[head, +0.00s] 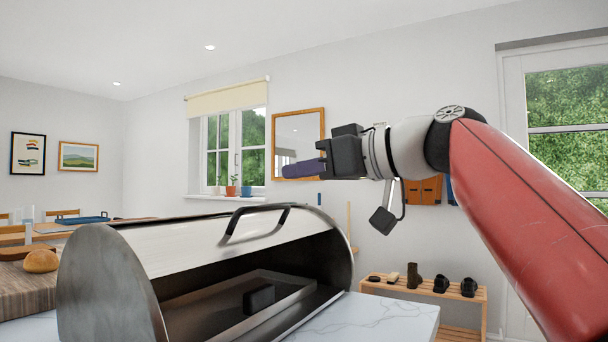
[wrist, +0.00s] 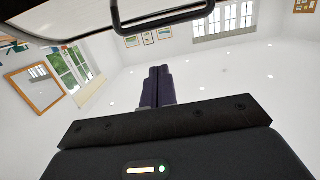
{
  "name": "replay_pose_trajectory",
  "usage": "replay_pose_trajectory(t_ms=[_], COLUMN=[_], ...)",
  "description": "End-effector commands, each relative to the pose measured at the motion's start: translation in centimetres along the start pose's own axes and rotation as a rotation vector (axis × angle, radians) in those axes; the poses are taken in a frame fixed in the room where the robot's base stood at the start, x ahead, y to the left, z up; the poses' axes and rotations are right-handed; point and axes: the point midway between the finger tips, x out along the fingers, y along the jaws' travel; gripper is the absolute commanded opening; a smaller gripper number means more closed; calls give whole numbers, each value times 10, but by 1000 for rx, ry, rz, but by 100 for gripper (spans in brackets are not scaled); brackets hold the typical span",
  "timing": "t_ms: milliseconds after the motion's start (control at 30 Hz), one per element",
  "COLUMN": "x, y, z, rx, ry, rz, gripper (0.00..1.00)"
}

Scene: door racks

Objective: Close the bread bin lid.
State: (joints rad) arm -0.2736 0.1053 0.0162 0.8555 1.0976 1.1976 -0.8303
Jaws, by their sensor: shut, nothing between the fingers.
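The metal bread bin (head: 110,290) stands on a white marbled counter in the head view. Its lid (head: 190,240) is raised, so the front is open and the dark inside shows. A dark bar handle (head: 255,212) sits on the lid. The handle also shows at the top of the wrist view (wrist: 165,18), with part of the lid (wrist: 30,32) at the upper left. My gripper (head: 287,170) is above and right of the handle in the head view, apart from it. Its purple fingers (wrist: 157,85) are together and empty.
A dark block (head: 259,298) is inside the bin. Bread (head: 41,261) lies on a wooden board (head: 25,285) to the left. The counter (head: 385,320) is clear right of the bin. A low shoe rack (head: 425,292) stands beyond, near the wall.

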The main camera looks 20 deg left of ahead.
Motion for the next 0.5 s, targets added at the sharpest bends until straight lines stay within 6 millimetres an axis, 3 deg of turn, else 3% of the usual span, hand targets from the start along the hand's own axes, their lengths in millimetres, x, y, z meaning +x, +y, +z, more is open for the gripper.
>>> replay_pose_trajectory(t_ms=[333,400,500], x=[76,62,54], y=[0,0,0], z=[-1,15,24], rx=[3,3,3], ry=[-3,-1,0], rz=[-3,5,4], gripper=[0,0,0])
